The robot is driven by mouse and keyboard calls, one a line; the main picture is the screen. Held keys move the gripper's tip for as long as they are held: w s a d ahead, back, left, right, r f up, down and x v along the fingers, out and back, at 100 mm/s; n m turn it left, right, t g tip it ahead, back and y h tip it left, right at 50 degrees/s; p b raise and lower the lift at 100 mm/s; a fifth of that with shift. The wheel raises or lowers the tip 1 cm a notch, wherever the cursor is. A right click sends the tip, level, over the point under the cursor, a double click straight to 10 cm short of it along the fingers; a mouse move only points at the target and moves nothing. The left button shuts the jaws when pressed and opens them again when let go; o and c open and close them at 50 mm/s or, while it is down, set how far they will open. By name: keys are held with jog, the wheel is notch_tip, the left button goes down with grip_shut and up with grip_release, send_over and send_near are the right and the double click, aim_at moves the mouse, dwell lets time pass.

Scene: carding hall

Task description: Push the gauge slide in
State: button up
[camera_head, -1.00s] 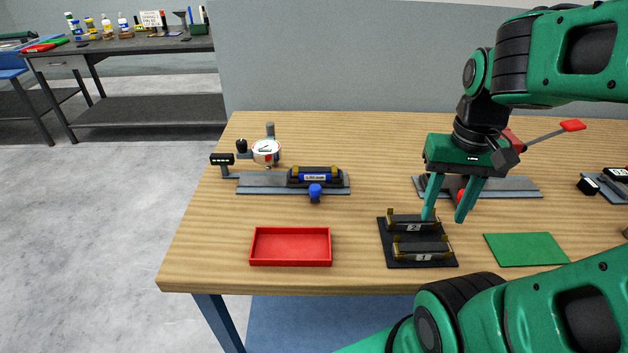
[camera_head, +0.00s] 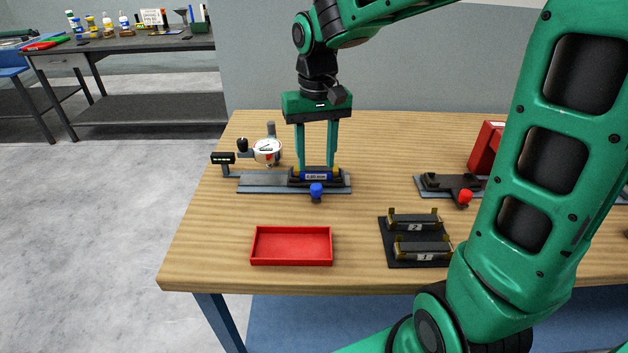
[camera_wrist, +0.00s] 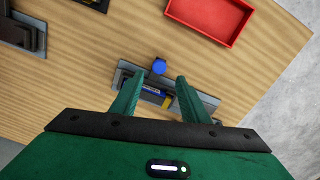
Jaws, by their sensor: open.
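The gauge (camera_head: 266,151) has a round white dial and stands at the back left of the table. Its grey rail (camera_head: 262,183) runs to the right, with a dark slide (camera_head: 296,181) carrying a blue block (camera_head: 317,176) with a white label. A blue knob (camera_head: 316,190) sticks out at the slide's front; it also shows in the wrist view (camera_wrist: 159,67). My gripper (camera_head: 317,165) points down over the slide, fingers apart on either side of the labelled block. In the wrist view its fingertips (camera_wrist: 155,80) reach over the rail. Contact with the block cannot be told.
A red tray (camera_head: 291,263) lies in front of the rail. A black holder (camera_head: 402,258) with two numbered slots stands to its right. A second rail with a red knob (camera_head: 465,198) lies further right, partly behind my arm. Bare table lies between.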

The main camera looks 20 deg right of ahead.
aim_at(316, 186)
notch_tip(316, 186, down, 7)
jog(key=shift+d+f, duration=0.1)
dwell(0.4)
grip_shut()
